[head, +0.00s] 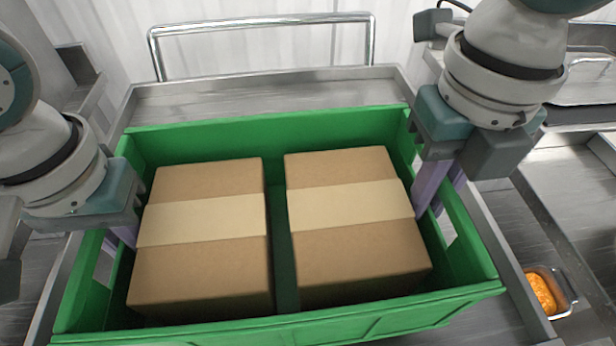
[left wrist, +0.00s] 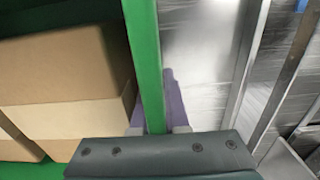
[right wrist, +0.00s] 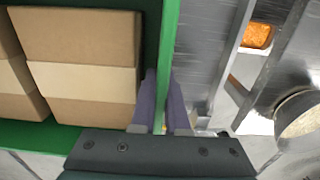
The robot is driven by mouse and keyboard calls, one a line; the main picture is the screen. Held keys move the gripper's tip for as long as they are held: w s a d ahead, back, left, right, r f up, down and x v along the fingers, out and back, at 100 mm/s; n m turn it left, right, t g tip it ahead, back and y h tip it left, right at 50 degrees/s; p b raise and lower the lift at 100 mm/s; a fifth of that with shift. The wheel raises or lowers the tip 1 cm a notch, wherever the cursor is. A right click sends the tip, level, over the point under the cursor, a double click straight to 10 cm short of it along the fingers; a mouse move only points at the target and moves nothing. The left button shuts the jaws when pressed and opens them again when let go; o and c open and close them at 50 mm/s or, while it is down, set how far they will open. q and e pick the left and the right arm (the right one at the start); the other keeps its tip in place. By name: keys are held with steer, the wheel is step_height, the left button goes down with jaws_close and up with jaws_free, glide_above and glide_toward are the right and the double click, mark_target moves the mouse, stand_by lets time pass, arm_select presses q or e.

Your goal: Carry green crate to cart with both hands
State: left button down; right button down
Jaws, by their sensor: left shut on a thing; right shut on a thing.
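The green crate (head: 250,137) holds two brown cardboard boxes, a left one (head: 200,270) and a right one (head: 350,250), each with a pale tape band. The crate is over the metal cart (head: 270,87), which has a tubular handle at the back; I cannot tell whether the crate touches it. My left gripper (head: 120,232) is shut on the crate's left wall, which also shows in the left wrist view (left wrist: 143,60). My right gripper (head: 436,185) is shut on the crate's right wall. In the right wrist view its purple fingers (right wrist: 161,105) straddle the green rim.
A metal counter (head: 575,190) runs along the right. A small container of orange food (head: 543,292) sits at the lower right. A round metal vessel (right wrist: 300,115) shows in the right wrist view. A corrugated pale wall (head: 270,45) stands behind the cart.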

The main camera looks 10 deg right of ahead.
arm_select(q)
steer(key=shift+a, duration=0.3)
arm_select(e)
steer(key=shift+a, duration=0.15)
arm_select(q)
steer(key=shift+f, duration=0.15)
arm_select(e)
steer(key=shift+f, duration=0.2)
